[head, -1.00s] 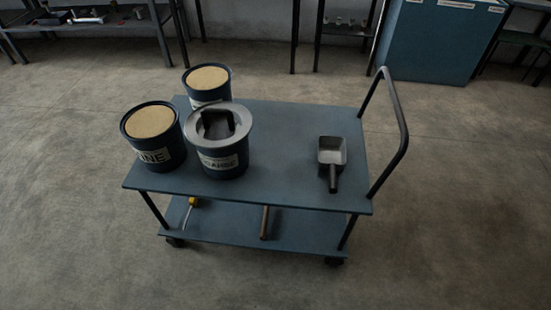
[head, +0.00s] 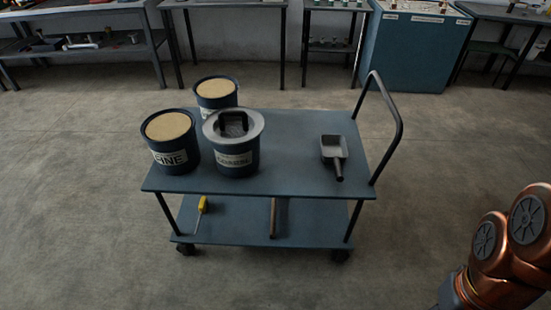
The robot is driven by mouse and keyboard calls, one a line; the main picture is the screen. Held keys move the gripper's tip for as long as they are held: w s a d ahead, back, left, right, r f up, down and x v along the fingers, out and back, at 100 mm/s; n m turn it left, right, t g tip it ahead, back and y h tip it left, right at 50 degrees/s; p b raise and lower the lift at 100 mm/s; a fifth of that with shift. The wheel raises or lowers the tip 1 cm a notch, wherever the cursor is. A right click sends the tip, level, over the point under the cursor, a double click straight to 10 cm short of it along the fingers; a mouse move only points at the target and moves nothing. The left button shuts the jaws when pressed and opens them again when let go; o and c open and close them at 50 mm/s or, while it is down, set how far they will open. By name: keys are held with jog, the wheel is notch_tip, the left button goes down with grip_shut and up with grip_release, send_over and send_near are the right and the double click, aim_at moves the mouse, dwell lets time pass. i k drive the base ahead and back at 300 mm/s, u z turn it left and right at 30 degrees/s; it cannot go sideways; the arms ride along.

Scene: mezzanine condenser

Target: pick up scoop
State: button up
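The scoop (head: 334,152) lies on the right part of the cart's blue top shelf (head: 290,170). It has a grey square pan and a dark handle that points toward the front edge. Nothing touches it. My copper-coloured arm shows at the lower right, well apart from the cart. My gripper is outside the picture.
Three blue buckets stand on the cart's left: two with tan tops (head: 168,126) (head: 216,87) and one with a grey ring (head: 233,124). A bent handle (head: 400,130) rises at the right. The lower shelf (head: 240,225) holds a yellow-handled tool (head: 202,204). Floor around is clear.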

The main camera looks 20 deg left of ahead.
aim_at(334, 150)
jog(key=u, duration=1.7)
jog(key=i, duration=1)
